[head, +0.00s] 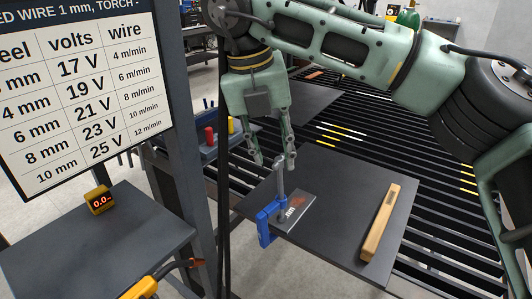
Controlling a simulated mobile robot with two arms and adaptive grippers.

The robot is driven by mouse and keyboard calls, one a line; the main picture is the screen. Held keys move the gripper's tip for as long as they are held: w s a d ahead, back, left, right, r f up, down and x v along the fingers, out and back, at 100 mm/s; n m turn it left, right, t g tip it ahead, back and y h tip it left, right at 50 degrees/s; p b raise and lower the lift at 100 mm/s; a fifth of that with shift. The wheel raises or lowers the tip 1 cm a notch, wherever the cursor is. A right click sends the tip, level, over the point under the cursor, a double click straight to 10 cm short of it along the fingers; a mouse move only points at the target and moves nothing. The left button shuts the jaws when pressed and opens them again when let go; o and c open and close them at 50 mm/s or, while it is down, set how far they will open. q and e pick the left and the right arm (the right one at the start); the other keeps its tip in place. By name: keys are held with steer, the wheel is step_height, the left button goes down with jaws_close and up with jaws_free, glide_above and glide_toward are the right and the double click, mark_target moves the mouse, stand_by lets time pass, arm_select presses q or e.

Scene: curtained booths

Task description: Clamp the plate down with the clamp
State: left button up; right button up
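A blue clamp (266,222) with an upright grey screw (281,185) sits at the left edge of a dark tabletop panel (345,205). A small grey plate (299,212) with white marks and a reddish patch lies on the panel right beside the clamp. The clamp's screw stands over the plate's left part; I cannot tell whether it presses on it. My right gripper (273,161) points down with its fingers apart, at the top of the screw. The screw's top shows between the fingertips, close to the right one; contact is unclear. My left gripper is not in view.
A wooden-looking bar (381,222) lies on the panel's right side. Black slats (440,190) extend beyond it. At left are a settings board (80,80), a grey table (95,240) with a yellow display box (99,200), and a yellow-handled tool (142,289).

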steer(key=n+p, duration=0.3)
steer(key=n, duration=0.1)
steer(key=shift+w+r, duration=0.1)
steer(key=shift+r, duration=0.1)
steer(key=shift+d+f+n+p, duration=0.15)
steer(key=shift+n+p, duration=0.15)
steer(key=shift+n, duration=0.6)
steer(key=shift+n+p, duration=0.7)
steer(key=n+p, duration=0.2)
steer(key=n, duration=0.1)
steer(key=shift+w, duration=0.1)
steer(key=n+p, duration=0.2)
steer(key=n, duration=0.2)
steer(key=shift+w+n+p, duration=0.1)
steer(key=shift+n+p, duration=0.35)
steer(key=shift+n, duration=1.35)
